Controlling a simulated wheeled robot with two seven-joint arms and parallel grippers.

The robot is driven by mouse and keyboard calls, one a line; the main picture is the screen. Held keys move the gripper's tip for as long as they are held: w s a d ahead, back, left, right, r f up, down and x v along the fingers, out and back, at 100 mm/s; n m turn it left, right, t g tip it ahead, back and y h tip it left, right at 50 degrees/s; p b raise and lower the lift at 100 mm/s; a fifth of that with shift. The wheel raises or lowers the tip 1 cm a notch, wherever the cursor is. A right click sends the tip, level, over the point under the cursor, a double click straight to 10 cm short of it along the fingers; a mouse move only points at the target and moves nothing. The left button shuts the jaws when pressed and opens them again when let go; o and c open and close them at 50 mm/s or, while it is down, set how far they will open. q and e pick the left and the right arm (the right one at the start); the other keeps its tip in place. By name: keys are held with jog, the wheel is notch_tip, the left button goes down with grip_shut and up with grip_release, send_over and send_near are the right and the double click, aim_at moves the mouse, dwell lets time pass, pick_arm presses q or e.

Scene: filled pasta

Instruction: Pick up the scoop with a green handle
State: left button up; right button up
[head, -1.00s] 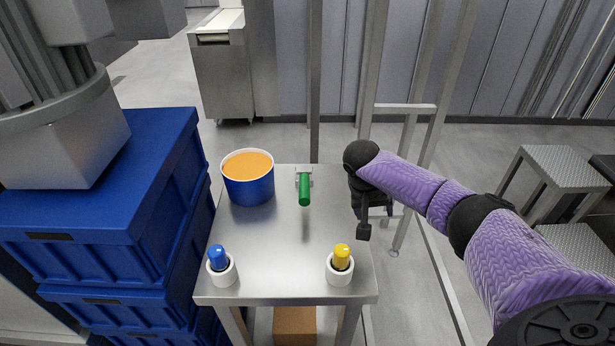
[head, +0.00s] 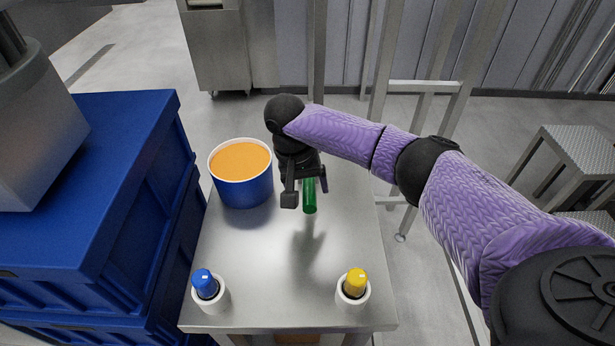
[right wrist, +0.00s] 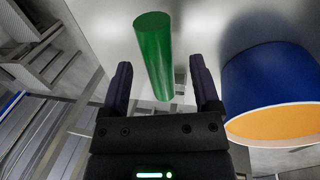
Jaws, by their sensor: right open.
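The scoop's green handle (head: 310,197) points toward the front over the metal table; the rest of the scoop is mostly hidden behind my right gripper. My right gripper (head: 306,191) is open over the table, with its fingers at either side of the handle in the head view. In the right wrist view the green handle (right wrist: 154,60) lies between the two open fingers (right wrist: 162,88), with space on both sides. I cannot tell exactly how far the handle is from the fingers in depth. My left gripper is not in view.
A blue tub (head: 243,190) with orange filling stands just left of the gripper, and close in the right wrist view (right wrist: 270,80). Blue-capped (head: 206,284) and yellow-capped (head: 353,284) items sit in white holders at the front. Blue crates (head: 90,190) stand left. The table's middle (head: 275,260) is clear.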

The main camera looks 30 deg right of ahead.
jog(key=shift+s+d+f, duration=0.1)
jog(key=shift+d+f, duration=0.05)
jog(key=shift+f, duration=0.4)
jog(key=shift+d+f, duration=0.1)
jog(key=shift+f, duration=0.45)
jog(key=shift+r, duration=0.1)
grip_shut()
dwell(0.4)
